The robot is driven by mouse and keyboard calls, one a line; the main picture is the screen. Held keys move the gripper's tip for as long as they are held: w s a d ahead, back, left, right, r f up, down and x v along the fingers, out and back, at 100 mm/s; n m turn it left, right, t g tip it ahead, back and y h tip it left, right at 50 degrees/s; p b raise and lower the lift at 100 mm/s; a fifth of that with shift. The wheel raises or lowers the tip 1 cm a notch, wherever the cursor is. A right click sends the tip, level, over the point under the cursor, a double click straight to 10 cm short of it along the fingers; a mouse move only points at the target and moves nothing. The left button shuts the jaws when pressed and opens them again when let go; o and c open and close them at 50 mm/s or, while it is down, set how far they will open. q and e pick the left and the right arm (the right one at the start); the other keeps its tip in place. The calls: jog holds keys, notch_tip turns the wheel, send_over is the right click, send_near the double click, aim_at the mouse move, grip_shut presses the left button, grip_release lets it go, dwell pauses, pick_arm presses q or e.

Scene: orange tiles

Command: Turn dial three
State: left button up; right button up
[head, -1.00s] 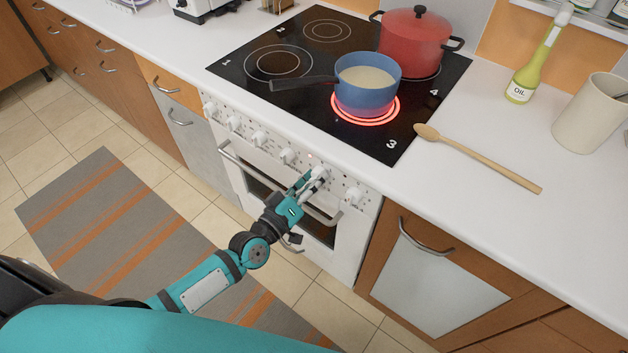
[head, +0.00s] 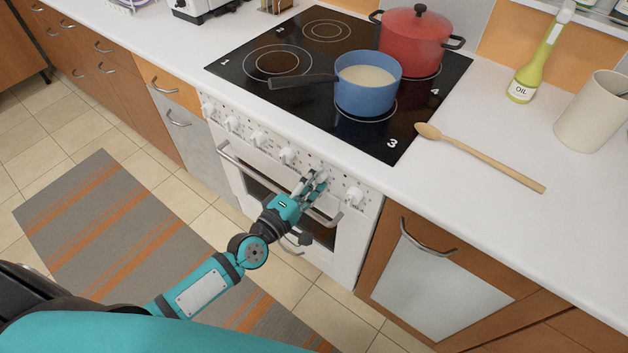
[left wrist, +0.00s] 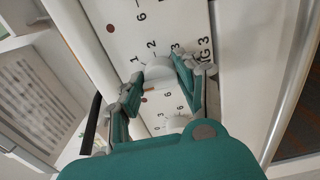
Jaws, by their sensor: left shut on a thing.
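My left gripper (head: 314,182) is at the white dial (head: 321,175) on the stove's front panel, second from the right end of the row. In the left wrist view, the gripper's fingers (left wrist: 157,75) are shut around this dial (left wrist: 158,70), one on each side. Printed numbers ring the dial, and a label ending in "G 3" is beside it. Zone 3 of the black cooktop (head: 235,68) shows no red glow. A blue pot (head: 368,92) with pale contents stands on that zone. My right gripper is not in view.
Other white dials, such as one (head: 354,196) to the right, line the panel. The oven handle (head: 235,165) runs just below. A red lidded pot (head: 414,42) stands at the back. A wooden spoon (head: 490,162) and oil bottle (head: 533,66) are on the counter.

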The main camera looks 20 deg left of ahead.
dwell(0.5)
pick_arm(q)
jog(key=o, duration=1.1)
jog(key=shift+o, duration=0.2)
jog(key=v, duration=1.2)
jog(key=s+a+f+m+g+y, duration=0.2)
jog(key=s+f+m+g, duration=0.1)
jog(key=f, duration=0.8)
jog(key=s+a+f+m+g+y, duration=0.1)
jog(key=s+a+f+m+g, duration=0.25)
jog(key=f, duration=0.85)
jog(key=s+a+f+m+g+y, duration=0.2)
jog(key=s+f+m, duration=0.2)
jog(key=f, duration=0.7)
jog(key=s+d+f+m+g, duration=0.1)
jog(key=s+f+m+g, duration=0.1)
jog(key=s+f, duration=0.2)
jog(key=s+d+f+m+g, duration=0.1)
jog(key=s+f+m+g, duration=0.1)
jog(key=s, duration=0.8)
jog(key=s+f+m+g+y, duration=0.1)
jog(key=s+f+m+g, duration=0.1)
jog(key=s+f, duration=0.4)
jog(key=shift+s+d+f+g+p, duration=0.45)
jog(key=shift+s+g, duration=0.3)
jog(key=shift+s, duration=0.1)
